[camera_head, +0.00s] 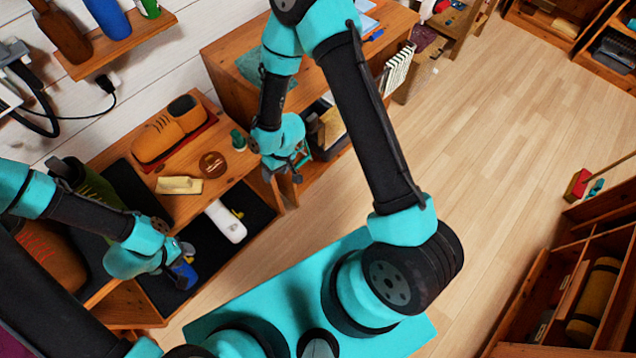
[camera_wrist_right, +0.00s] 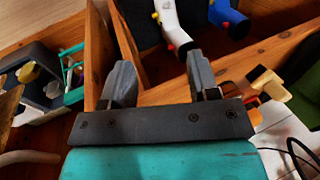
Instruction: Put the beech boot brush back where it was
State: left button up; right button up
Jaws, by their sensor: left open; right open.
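A pale wooden block, which looks like the beech boot brush (camera_head: 178,185), lies on the wooden bench top (camera_head: 222,178) in the head view, in front of a tan shoe. Its bristles cannot be made out. My right gripper (camera_head: 285,174) is open and empty by the bench's right end, to the right of the brush and apart from it. In the right wrist view its two fingers (camera_wrist_right: 162,88) stand wide apart with nothing between them. My left gripper (camera_head: 180,264) is open, low at the left, close to a blue object (camera_head: 184,275); whether they touch is unclear.
A white object (camera_head: 225,221) lies on the dark lower level. A wooden desk (camera_head: 228,65) stands behind.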

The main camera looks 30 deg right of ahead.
jog(key=s+d+m+t, duration=0.1)
jog(key=s+d+m, duration=0.3)
jog(key=s+d, duration=0.6)
jog(key=shift+s+f+m, duration=0.2)
jog(key=shift+f+m, duration=0.2)
jog(key=shift+f, duration=0.05)
